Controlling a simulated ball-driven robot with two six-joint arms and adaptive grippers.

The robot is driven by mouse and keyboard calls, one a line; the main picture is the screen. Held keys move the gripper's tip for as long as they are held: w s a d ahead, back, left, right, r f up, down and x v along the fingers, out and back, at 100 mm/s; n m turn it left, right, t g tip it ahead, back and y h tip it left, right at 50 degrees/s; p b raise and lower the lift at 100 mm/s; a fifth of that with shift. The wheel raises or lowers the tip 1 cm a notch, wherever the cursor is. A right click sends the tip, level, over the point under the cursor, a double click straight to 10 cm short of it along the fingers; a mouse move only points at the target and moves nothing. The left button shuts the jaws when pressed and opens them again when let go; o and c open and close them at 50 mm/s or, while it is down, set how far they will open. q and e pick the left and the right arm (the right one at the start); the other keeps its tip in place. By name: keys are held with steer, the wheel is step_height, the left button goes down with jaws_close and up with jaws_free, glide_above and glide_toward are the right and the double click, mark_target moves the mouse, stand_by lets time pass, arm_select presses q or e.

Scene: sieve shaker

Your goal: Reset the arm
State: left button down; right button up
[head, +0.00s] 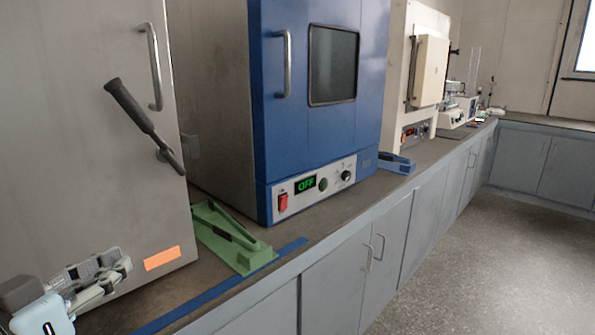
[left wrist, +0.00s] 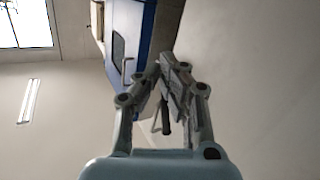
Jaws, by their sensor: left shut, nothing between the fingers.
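My left gripper (head: 124,266) is at the lower left of the head view, in front of the grey cabinet and near the counter's front left part. Its fingers are shut with nothing between them. In the left wrist view the closed fingers (left wrist: 163,68) point up the picture, with the cabinet's pale front behind them. My right gripper is in neither view.
The grey cabinet (head: 70,170) has a dark lever (head: 140,118) and a bar handle (head: 153,65) sticking out. A green stand (head: 235,250) sits on the counter (head: 330,215). The blue oven (head: 318,130) shows OFF. Floor space (head: 470,245) is clear at right.

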arm_select(q)
steer(key=s+f+g+y, duration=0.2)
steer(key=s+f+g, duration=0.35)
steer(key=s, duration=0.35)
steer(key=s+f+g+y, duration=0.2)
steer(key=s+f+g, duration=0.3)
steer(key=s+g, duration=0.3)
steer(key=s+a+f+b, duration=0.1)
steer(key=s+a+f, duration=0.1)
steer(key=f, duration=1.2)
steer(key=s+a+f, duration=0.1)
steer(key=s+f, duration=0.2)
steer(key=f, duration=1.1)
steer(key=s+a+f+g, duration=0.1)
steer(key=s+f, duration=1.5)
steer(key=s, duration=0.1)
steer(key=shift+s+f+g+b, duration=0.15)
steer(key=shift+s+g+b, duration=0.15)
steer(key=shift+g+b, duration=0.1)
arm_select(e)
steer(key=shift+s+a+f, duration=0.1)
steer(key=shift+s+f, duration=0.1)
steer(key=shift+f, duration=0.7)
arm_select(q)
steer(key=shift+a, duration=0.1)
